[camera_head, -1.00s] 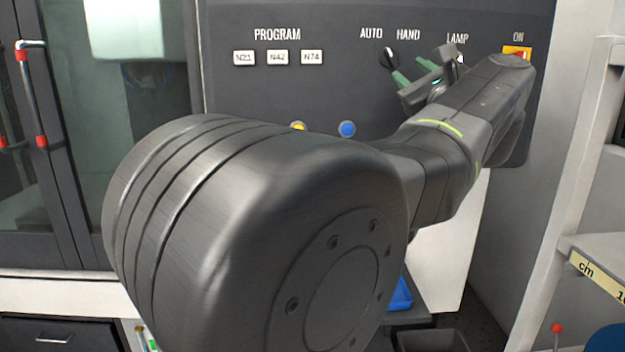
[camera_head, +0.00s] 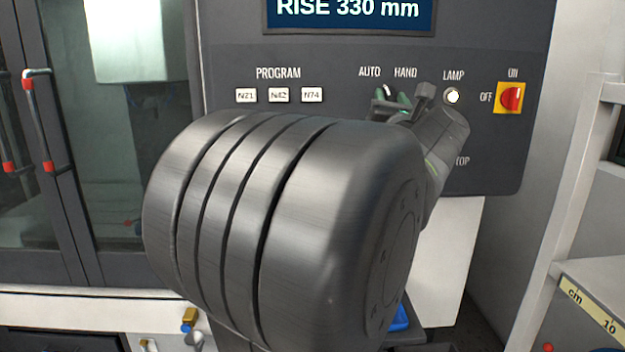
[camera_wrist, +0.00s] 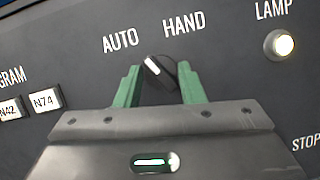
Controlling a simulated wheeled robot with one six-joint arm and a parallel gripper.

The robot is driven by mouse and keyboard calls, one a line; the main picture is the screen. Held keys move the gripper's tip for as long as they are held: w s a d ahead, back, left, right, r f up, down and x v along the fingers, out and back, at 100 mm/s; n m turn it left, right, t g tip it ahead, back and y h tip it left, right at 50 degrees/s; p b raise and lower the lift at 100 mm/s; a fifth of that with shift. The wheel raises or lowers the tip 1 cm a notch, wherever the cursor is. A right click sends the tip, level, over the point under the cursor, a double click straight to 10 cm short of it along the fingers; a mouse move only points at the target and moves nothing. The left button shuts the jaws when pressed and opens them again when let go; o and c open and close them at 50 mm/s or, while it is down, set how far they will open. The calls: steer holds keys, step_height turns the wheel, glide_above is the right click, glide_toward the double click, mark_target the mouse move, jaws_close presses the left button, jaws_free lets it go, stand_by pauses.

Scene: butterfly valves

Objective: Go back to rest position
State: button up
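My gripper (camera_wrist: 159,72) is open in the wrist view, with its two green fingers apart and nothing held. A black selector knob (camera_wrist: 160,73) shows between the fingers, below the words AUTO and HAND. Its white mark points up and left, towards AUTO. I cannot tell the exact gap between fingers and knob. In the head view my gripper (camera_head: 393,103) is small and partly hidden behind my own arm, in front of the control panel (camera_head: 230,30) near the knob.
The panel carries white program buttons (camera_head: 278,95), a lit lamp (camera_head: 452,96) and a red ON/OFF switch (camera_head: 510,98). Glass machine doors with a red-ended handle (camera_head: 40,120) stand at left. A grey shelf frame (camera_head: 580,190) stands at right. My arm hides the panel's lower middle.

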steer(key=shift+m+h+p, duration=0.4)
steer(key=shift+m, duration=0.6)
steer(key=shift+a, duration=0.1)
